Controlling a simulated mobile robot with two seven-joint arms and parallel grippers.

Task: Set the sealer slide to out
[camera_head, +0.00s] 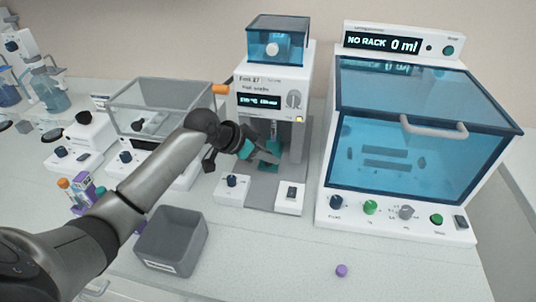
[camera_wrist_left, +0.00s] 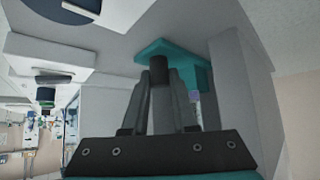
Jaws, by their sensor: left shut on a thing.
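The sealer (camera_head: 272,85) is a white machine with a lit display, a blue clear-walled top and an open bay below. Its slide is a teal piece (camera_head: 267,164) low in the bay, partly covered by my gripper. In the left wrist view the slide is a teal plate (camera_wrist_left: 190,50) with a dark round knob (camera_wrist_left: 159,68). My left gripper (camera_head: 276,159) reaches into the bay from the left. In the wrist view its grey fingers (camera_wrist_left: 168,82) are closed together at the knob, gripping it. My right gripper is in neither view.
A grey open bin (camera_head: 172,238) stands in front left of the sealer, and a purple cap (camera_head: 341,270) lies on the bench front. A large blue-windowed cabinet (camera_head: 415,155) stands close on the right. A clear-topped box (camera_head: 165,105) stands behind my left arm.

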